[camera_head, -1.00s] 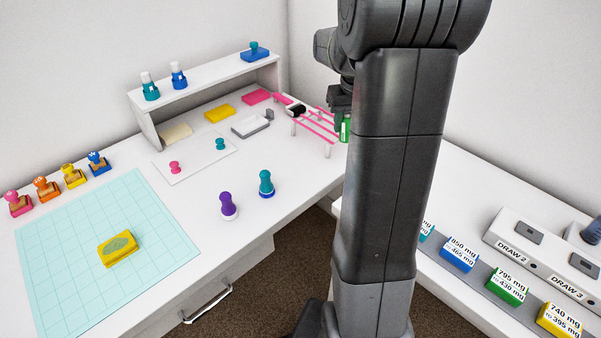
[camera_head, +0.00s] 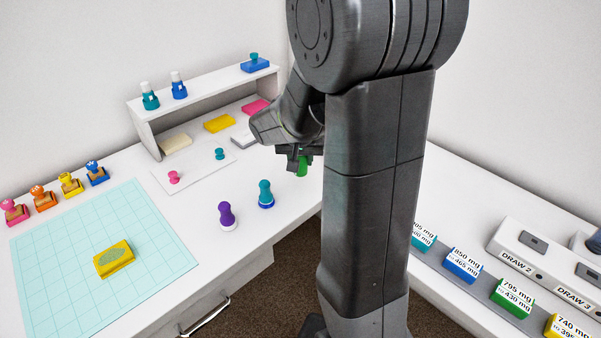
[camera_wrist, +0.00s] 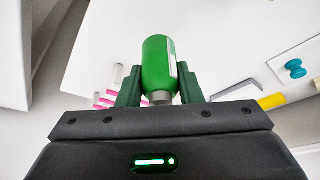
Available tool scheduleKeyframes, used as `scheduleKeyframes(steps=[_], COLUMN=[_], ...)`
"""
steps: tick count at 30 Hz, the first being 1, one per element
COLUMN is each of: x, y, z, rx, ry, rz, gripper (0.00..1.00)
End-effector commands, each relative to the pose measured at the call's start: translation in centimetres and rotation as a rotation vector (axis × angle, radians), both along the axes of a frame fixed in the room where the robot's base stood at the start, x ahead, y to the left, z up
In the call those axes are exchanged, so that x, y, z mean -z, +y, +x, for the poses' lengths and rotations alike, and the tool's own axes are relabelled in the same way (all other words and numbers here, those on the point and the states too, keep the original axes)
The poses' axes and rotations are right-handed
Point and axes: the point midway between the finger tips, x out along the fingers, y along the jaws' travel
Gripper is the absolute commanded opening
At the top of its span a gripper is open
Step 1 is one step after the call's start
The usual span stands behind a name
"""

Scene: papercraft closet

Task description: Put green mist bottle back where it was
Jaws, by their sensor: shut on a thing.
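The green mist bottle (camera_wrist: 157,62) is between the two fingers of my gripper (camera_wrist: 160,88) in the wrist view. My gripper is shut on it, and a grey neck shows at the end nearer my palm. In the head view the green bottle (camera_head: 302,168) hangs below my gripper (camera_head: 300,155), over the right end of the white desk (camera_head: 290,205). Part of the bottle is hidden by my gripper. Two other mist bottles, a teal one (camera_head: 150,98) and a blue one (camera_head: 179,86), stand on the raised white shelf (camera_head: 213,80).
A purple stamper (camera_head: 227,216) and a teal stamper (camera_head: 265,195) stand near the desk's front edge. A cutting mat (camera_head: 150,245) carries a yellow block (camera_head: 114,259). Several wooden-based stamps line the mat's back. The shelf is bare between the blue bottle and the blue pad (camera_head: 255,66).

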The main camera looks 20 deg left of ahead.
Motion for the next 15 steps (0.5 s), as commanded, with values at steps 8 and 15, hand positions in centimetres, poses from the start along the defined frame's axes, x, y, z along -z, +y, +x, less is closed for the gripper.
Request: scheduleKeyframes(steps=[8, 15], x=[3.3, 4.0], y=[-0.1, 0.0], z=[0.0, 0.0], rx=[0.0, 0.001], ry=[0.002, 0.001], rz=[-0.003, 0.0], gripper=[0.07, 0.07])
